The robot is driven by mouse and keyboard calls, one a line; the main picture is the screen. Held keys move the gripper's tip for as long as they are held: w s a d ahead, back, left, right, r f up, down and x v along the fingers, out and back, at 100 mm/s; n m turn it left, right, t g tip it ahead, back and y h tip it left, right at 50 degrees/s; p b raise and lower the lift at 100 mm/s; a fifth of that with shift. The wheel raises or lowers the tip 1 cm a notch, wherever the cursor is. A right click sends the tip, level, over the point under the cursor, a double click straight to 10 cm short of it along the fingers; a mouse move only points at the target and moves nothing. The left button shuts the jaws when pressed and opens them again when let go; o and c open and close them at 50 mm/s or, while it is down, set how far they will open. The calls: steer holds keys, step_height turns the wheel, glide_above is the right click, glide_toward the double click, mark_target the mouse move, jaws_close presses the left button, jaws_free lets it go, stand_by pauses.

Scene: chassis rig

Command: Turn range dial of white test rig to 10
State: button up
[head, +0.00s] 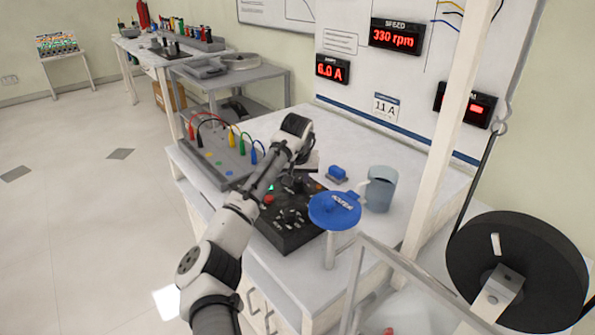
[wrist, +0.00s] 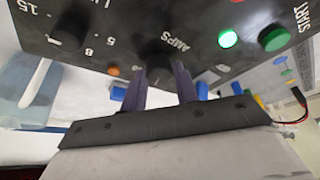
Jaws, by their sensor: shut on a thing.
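The black control panel (head: 272,235) lies on the white bench, and it fills the top of the wrist view (wrist: 195,25). My gripper (wrist: 160,82) is shut on a dark dial (wrist: 158,66) next to the word AMPS, one finger on each side. The dial's pointer and most of its scale are hidden. A second black dial (wrist: 70,32), with 15, 8 and 5 among its marks, stands to the left, untouched. No label reading "range" is legible. In the head view my gripper (head: 297,180) is low over the panel's far part, its fingertips unclear.
The wall displays read 330 rpm (head: 396,35) and 6.0 A (head: 332,70); a card (head: 386,107) reads 11 A. A lit green lamp (wrist: 228,39) and green START button (wrist: 274,38) sit right of the dial. A blue round sign (head: 335,210) and mug (head: 380,190) stand nearby.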

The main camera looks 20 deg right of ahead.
steer(key=shift+n+y+p, duration=0.8)
steer(key=shift+n+p, duration=0.5)
steer(key=shift+n, duration=0.6)
steer(key=o, duration=1)
steer(key=shift+c, duration=0.2)
steer(key=b+v, duration=0.1)
steer(key=v, duration=1.2)
steer(key=shift+s+r, duration=0.3)
steer(key=shift+s, duration=0.05)
steer(key=shift+d, duration=0.1)
